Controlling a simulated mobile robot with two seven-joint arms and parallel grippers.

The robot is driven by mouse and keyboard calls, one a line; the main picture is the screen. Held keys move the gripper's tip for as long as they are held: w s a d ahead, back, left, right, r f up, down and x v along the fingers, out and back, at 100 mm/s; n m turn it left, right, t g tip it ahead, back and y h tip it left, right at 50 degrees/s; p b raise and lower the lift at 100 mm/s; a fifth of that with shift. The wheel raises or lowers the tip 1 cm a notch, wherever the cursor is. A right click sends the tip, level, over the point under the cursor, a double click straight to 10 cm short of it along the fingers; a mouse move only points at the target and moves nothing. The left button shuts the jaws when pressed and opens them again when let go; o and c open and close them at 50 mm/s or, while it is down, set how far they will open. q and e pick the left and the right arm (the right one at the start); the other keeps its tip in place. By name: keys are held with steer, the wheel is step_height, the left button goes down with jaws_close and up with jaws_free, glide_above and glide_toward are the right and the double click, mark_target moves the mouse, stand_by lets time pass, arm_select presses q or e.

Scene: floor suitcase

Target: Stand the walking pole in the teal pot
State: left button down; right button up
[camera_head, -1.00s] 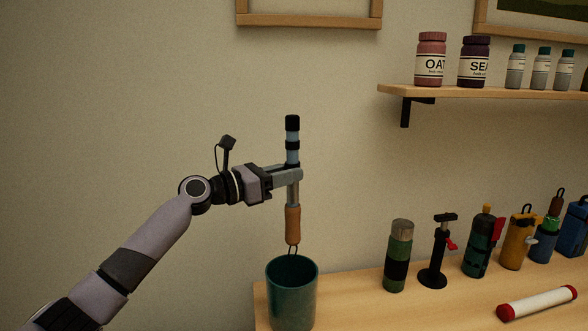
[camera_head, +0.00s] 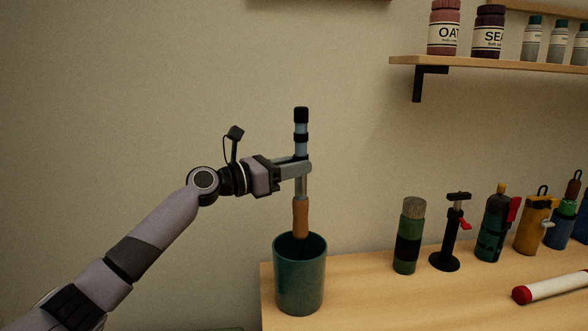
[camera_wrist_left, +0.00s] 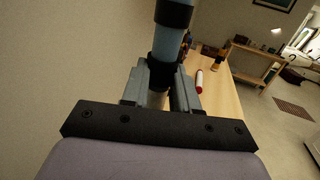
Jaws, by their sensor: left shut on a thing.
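The walking pole (camera_head: 301,215) is upright, with a black top, a blue-grey shaft and a wooden handle at its lower end. My left gripper (camera_head: 303,168) is shut on its shaft above the handle. The teal pot (camera_head: 299,285) stands at the left end of the wooden counter. The handle's lower end overlaps the pot's opening in the head view, and the loop below it is hidden or too dark to see. In the left wrist view the pole (camera_wrist_left: 165,60) rises between my left gripper's fingers (camera_wrist_left: 160,90). My right gripper is out of view.
A green flask (camera_head: 409,240), a black stand with a red lever (camera_head: 447,240) and several bottles line the counter right of the pot. A white roll with red ends (camera_head: 555,288) lies in front. A shelf (camera_head: 490,66) with jars hangs above right.

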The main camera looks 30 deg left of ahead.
arm_select(q)
steer(key=b, duration=0.2)
glide_above(294, 215)
steer(key=shift+f, duration=2.15)
step_height(294, 215, down, 2)
steer(key=shift+b, duration=0.45)
step_height(294, 215, down, 2)
steer(key=shift+b, duration=0.55)
steer(key=shift+f+b, duration=0.85)
steer(key=shift+f, duration=0.75)
steer(key=c, duration=0.8)
jaws_free()
steer(key=shift+f, duration=0.1)
